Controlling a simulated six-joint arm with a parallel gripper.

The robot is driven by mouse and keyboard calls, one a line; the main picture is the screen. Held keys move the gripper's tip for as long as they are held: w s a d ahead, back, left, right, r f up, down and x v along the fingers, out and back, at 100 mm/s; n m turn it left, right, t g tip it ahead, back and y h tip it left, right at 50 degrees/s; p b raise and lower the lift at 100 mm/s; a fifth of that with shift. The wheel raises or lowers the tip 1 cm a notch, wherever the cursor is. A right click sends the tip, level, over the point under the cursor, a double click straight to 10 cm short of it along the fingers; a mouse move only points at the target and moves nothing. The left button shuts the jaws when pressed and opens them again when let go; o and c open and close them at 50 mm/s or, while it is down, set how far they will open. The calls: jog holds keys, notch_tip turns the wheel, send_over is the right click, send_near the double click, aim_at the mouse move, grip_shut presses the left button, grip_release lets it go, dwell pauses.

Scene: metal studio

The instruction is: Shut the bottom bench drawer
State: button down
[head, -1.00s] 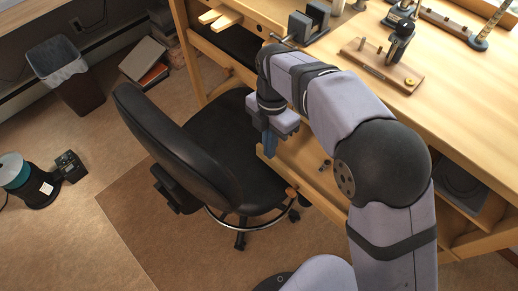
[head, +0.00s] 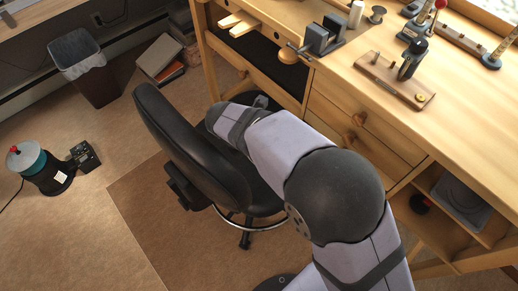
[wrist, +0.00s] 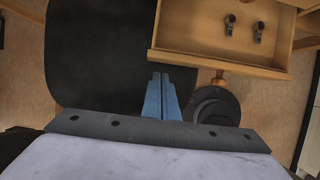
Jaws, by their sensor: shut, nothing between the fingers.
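The open bottom bench drawer (wrist: 225,42) shows in the wrist view at the upper right, seen from above. Two small metal-looking pieces (wrist: 243,30) lie inside it. Its front board faces the bottom of the picture, and a wooden knob (wrist: 217,80) sticks out from it. My gripper (wrist: 162,78) has its blue fingers shut and empty. In the picture, the fingertips are just below the left part of the drawer front, left of the knob; I cannot tell whether they touch it. In the head view my arm hides the gripper and this drawer.
The wooden bench (head: 455,100) has shut upper drawers (head: 385,118). A black office chair (head: 185,140) stands close beside my arm in front of the bench; its seat (wrist: 95,50) fills the left of the wrist view. A waste bin (head: 88,70) stands farther back.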

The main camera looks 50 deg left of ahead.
jog(key=x, duration=0.7)
jog(key=shift+w+r, duration=0.1)
jog(key=w+p, duration=0.3)
jog(key=w, duration=1)
jog(key=shift+p, duration=0.3)
